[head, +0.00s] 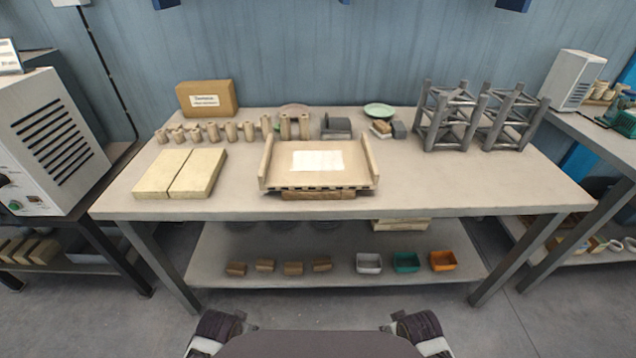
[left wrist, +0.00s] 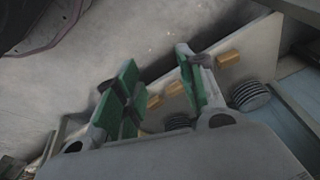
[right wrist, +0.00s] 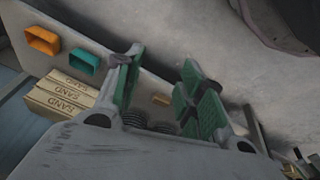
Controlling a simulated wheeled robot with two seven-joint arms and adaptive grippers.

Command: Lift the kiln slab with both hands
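The kiln slab (head: 285,178) appears to be the pale beige board with raised sides at the middle of the table's front. A white patch (head: 317,160) lies on it, and a brown block shows under its front edge. My left gripper (left wrist: 158,68) is open and empty in the left wrist view, with green pads apart. My right gripper (right wrist: 160,66) is open and empty in the right wrist view. Both are well away from the slab, low in front of the table. The slab does not show in either wrist view.
Two cream slabs (head: 180,173) lie left on the table (head: 450,185). Several small cylinders (head: 212,132) and a cardboard box (head: 207,99) stand behind. Dark metal frames (head: 478,118) stand at the right. Bins (head: 406,262) and blocks sit on the lower shelf. The front right tabletop is clear.

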